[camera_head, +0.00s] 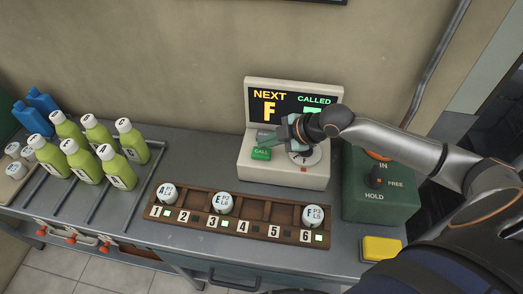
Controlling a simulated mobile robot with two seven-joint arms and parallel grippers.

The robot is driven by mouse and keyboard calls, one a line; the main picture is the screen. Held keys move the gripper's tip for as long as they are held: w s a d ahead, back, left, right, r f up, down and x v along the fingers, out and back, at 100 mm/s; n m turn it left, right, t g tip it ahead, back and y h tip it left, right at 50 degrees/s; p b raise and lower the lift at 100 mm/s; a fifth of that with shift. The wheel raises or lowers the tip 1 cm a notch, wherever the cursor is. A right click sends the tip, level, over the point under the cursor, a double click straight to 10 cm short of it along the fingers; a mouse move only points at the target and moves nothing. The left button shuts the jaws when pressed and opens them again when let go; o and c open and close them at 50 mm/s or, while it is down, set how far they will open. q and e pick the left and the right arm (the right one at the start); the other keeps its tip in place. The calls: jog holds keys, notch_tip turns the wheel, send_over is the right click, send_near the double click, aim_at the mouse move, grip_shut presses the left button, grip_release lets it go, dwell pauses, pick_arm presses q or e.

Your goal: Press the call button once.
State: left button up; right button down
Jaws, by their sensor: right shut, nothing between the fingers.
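The green CALL button (261,153) sits on the left of the sloped front of a cream call console (262,176). The console's dark screen (270,106) reads NEXT with an orange F, and CALLED with a green character partly hidden by my arm. My right gripper (279,140) reaches in from the right, over the console. It is shut and empty, with its fingertips just above and to the right of the CALL button. I cannot tell whether they touch it; the button's face shows. My left gripper is out of view.
A wooden rack (256,231) with slots numbered 1 to 6 holds white lidded cups. Several green bottles (83,163) and blue packs stand at left. A green HOLD/FREE box (380,201) and a yellow block (381,249) are at right.

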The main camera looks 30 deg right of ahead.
jog(key=shift+f, duration=0.15)
jog(key=shift+f, duration=0.3)
jog(key=shift+f, duration=0.55)
dwell(1.0)
jog(key=shift+r, duration=0.1)
jog(key=shift+r+p, duration=0.85)
jog(key=shift+p, duration=0.05)
